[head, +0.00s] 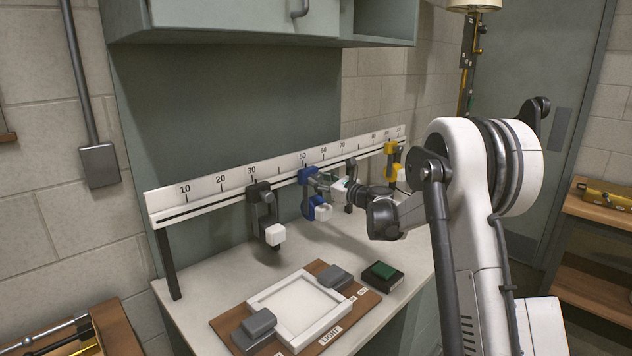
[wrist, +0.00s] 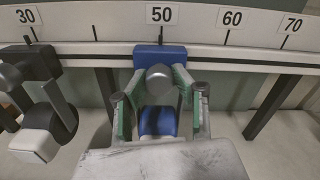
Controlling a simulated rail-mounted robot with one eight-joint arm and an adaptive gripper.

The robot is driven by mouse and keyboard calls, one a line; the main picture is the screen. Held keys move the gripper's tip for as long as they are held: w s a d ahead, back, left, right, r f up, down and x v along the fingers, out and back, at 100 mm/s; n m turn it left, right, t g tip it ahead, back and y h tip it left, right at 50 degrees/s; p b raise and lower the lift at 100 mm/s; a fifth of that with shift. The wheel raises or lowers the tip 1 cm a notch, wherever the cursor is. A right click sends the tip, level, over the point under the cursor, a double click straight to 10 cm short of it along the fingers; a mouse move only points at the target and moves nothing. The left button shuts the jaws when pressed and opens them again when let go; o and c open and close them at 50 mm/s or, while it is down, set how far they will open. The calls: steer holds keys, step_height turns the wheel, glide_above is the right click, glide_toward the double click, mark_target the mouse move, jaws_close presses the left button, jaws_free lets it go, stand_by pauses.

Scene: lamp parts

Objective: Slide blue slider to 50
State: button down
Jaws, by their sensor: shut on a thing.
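The blue slider (head: 308,178) hangs on the white numbered rail (head: 240,189) close to the 50 mark. In the wrist view the blue slider (wrist: 160,57) sits directly below the 50 label (wrist: 161,15), with a dark tick just above its top. My gripper (wrist: 159,108) is shut on the blue slider, with one green-padded finger on each side of its round grey knob and blue lower part. In the head view my gripper (head: 328,184) reaches the slider from the right and partly covers it.
A black slider (head: 261,205) with a white block stands left near 30. A yellow slider (head: 391,160) is far right on the rail. The rail between black and blue sliders is clear.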

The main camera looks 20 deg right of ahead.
steer(key=c, duration=1.4)
jaws_free()
steer(key=shift+d, duration=0.1)
steer(key=shift+s, duration=0.1)
steer(key=v, duration=1.1)
steer(key=shift+s+d, duration=0.15)
steer(key=shift+s, duration=0.2)
steer(key=s+a+r+n+g+h, duration=0.1)
steer(key=s+a+r+n+g, duration=0.15)
steer(key=s+a+n, duration=0.6)
steer(key=s+a+r+n+g+h, duration=0.1)
steer(key=s+a+n+g, duration=0.4)
steer(key=s, duration=0.6)
steer(key=s+f+n+h, duration=0.2)
steer(key=s+n, duration=0.2)
steer(key=s, duration=0.5)
steer(key=s+f+n+h, duration=0.2)
steer(key=s+n, duration=0.3)
steer(key=s, duration=0.4)
steer(key=s+f+n+g+h, duration=0.1)
steer(key=s+f+n, duration=0.3)
steer(key=s, duration=0.5)
steer(key=shift+d+f+n+h, duration=0.1)
steer(key=shift+d+n+h, duration=0.15)
steer(key=shift+n+h, duration=0.6)
